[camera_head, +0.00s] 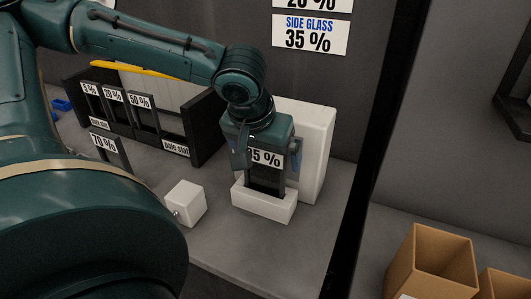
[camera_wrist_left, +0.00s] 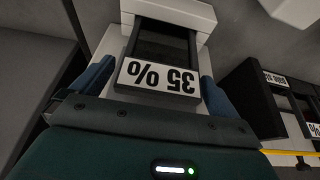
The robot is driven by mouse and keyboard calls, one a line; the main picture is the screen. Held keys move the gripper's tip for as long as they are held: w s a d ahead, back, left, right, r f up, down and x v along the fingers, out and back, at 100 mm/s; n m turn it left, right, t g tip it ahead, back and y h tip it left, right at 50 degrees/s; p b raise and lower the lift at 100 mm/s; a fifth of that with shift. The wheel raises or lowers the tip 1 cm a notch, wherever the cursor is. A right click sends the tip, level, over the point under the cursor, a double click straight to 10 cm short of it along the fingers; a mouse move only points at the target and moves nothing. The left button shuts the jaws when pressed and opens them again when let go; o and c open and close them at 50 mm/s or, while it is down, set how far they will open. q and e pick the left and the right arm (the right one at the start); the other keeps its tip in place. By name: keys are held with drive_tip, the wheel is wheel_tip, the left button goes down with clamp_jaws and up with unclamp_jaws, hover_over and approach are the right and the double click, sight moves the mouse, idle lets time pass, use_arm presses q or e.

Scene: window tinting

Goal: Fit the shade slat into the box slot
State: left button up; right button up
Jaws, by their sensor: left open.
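The dark shade slat (camera_head: 264,181) with a white "35 %" label stands upright, its lower end inside the slot of the low white box (camera_head: 261,206). In the left wrist view the slat (camera_wrist_left: 163,42) runs into the opening of the white box (camera_wrist_left: 190,9). My left gripper (camera_head: 266,166) is just above the box, with its blue fingers on either side of the slat. The fingers (camera_wrist_left: 153,87) are open, with gaps to the slat's edges. The slat's bottom is hidden in the box. My right gripper is in neither view.
A tall white panel (camera_head: 315,150) stands right behind the box. A white cube (camera_head: 185,203) sits to its left. A dark rack (camera_head: 205,125) with labelled slats is farther left, and a "70 %" slat (camera_head: 104,143) stands before it. Cardboard boxes (camera_head: 430,265) are at lower right.

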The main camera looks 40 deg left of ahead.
use_arm(q)
drive_tip(key=p+v, duration=0.2)
drive_tip(key=v, duration=0.9)
drive_tip(key=shift+s+r, duration=0.2)
drive_tip(key=shift+r, duration=0.05)
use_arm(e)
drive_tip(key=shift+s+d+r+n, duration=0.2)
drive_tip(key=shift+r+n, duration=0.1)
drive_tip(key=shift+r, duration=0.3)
